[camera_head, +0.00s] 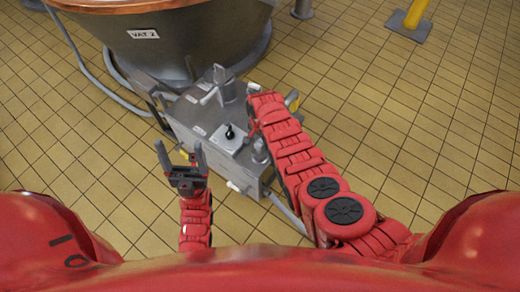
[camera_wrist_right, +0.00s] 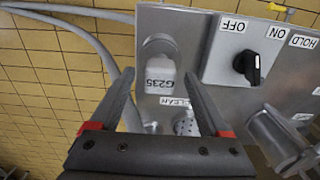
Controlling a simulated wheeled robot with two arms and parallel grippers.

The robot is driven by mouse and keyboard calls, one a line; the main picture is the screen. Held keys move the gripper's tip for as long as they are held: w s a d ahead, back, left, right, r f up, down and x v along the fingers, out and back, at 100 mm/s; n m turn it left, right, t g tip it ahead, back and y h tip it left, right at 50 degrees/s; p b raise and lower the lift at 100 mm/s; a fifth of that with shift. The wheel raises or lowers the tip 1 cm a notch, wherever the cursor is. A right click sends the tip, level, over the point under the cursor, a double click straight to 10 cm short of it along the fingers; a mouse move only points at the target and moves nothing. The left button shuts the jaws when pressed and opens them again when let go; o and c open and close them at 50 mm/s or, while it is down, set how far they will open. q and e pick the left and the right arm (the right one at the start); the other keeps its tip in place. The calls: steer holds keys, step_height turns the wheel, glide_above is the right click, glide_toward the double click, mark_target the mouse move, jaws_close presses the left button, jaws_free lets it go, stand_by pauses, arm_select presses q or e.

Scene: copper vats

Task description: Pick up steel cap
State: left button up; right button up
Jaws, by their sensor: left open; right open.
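A rounded steel piece, which looks like the steel cap (camera_wrist_right: 160,47), stands near a corner of the grey control box (camera_wrist_right: 210,100), with a white G235 tag (camera_wrist_right: 162,78) beside it. In the head view this cap (camera_head: 260,150) appears at the box's near right corner. My right gripper (camera_wrist_right: 159,76) is open and empty; in the right wrist view the cap shows just beyond and between its fingertips. I cannot tell the gap. In the head view the right fingers are mostly hidden by the arm. My left gripper (camera_head: 178,146) is open and empty, left of the box.
A black OFF/ON knob (camera_wrist_right: 250,66), a perforated fitting (camera_wrist_right: 185,125) by a CLEAN label, and a larger steel cylinder (camera_wrist_right: 275,135) crowd the box top. A grey hose (camera_wrist_right: 85,38) runs alongside. The copper-rimmed vat (camera_head: 180,45) stands behind.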

steer(key=shift+f, duration=0.4)
jaws_close()
